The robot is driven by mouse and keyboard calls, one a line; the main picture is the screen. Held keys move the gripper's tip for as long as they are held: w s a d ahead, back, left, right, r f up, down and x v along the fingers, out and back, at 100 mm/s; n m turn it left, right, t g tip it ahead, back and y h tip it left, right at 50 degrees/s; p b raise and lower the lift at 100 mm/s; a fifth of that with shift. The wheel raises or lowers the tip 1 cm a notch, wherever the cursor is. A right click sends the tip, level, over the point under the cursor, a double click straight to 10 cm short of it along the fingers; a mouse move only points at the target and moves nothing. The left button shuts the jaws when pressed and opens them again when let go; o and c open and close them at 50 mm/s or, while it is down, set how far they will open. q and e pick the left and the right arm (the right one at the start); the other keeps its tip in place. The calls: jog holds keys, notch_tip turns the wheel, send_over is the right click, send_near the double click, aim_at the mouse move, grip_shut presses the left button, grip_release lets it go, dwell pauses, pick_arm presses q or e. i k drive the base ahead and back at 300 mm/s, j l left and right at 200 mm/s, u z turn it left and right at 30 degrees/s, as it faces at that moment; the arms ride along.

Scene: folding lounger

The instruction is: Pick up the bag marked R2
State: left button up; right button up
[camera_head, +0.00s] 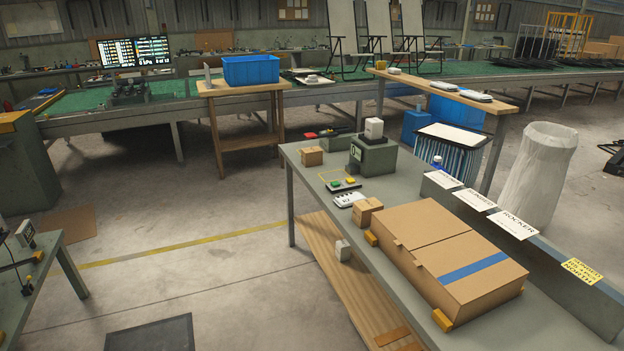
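I cannot read the mark R2 on anything in view. A small flat white item (349,199) with dark marks lies on the grey-green bench (299,168), near its left edge; its marks are too small to read. A large whitish sack-like bin (540,165) stands on the floor behind the bench at the right, with no mark that I can read. Neither of my grippers is in view.
A large cardboard box (440,242) with a blue stripe fills the bench's near part. Small boxes (367,211), a button panel (343,185) and a grey-green device (373,157) stand farther back. White cards (512,223) line the right ledge. Floor at left is mostly clear.

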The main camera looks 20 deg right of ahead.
aim_at(346, 200)
jog(key=i+z, duration=0.15)
jog(key=i, duration=0.25)
jog(key=i+j+z, duration=0.2)
jog(key=i, duration=0.25)
jog(key=i+j+z, duration=0.15)
jog(key=i, duration=0.25)
jog(key=i+j+z, duration=0.15)
jog(key=i, duration=0.25)
jog(key=i+j+z, duration=0.15)
jog(key=i+z, duration=0.15)
jog(key=z, duration=0.15)
jog(key=i+j+z, duration=0.3)
jog(key=z, duration=0.2)
jog(key=i+j+z, duration=0.2)
jog(key=j+z, duration=0.25)
jog(key=i+j+z, duration=0.15)
jog(key=j+z, duration=0.2)
jog(key=z, duration=0.15)
